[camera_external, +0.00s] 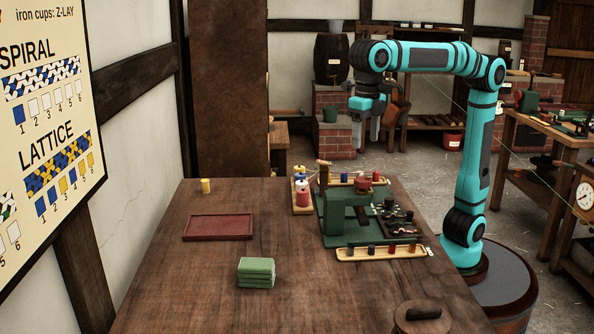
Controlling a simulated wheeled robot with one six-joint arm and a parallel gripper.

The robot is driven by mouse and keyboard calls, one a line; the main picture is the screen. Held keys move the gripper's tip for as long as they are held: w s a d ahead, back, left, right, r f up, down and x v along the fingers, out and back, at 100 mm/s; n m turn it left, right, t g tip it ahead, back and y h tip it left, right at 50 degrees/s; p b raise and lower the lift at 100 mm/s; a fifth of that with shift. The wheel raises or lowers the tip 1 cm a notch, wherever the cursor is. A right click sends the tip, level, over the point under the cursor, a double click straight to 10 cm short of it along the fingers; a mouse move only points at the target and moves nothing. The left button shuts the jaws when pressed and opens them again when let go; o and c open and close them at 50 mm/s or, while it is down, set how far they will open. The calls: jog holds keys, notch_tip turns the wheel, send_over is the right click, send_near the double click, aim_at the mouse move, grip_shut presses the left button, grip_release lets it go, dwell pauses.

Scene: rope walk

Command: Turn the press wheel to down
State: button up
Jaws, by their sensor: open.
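A green machine (346,214) stands on a green base toward the right side of the wooden table. It looks like the press, but I cannot clearly make out its wheel or which way that is turned. A small red round part (363,185) shows at its top right. My gripper (366,142) hangs from my teal arm, fingers pointing down, beyond and above the machine. It is open with nothing seen between the fingers, and it is apart from the machine.
Trays with coloured spools (303,199) and small pegs (375,252) surround the machine. A red tray (218,227), a green block stack (256,272) and a yellow cylinder (206,186) lie on the left. A round wooden piece (422,318) is at the near edge.

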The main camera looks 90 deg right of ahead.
aim_at(363, 179)
notch_tip(363, 179, down, 12)
jog(key=shift+r, duration=0.2)
dwell(0.4)
jog(key=c, duration=1)
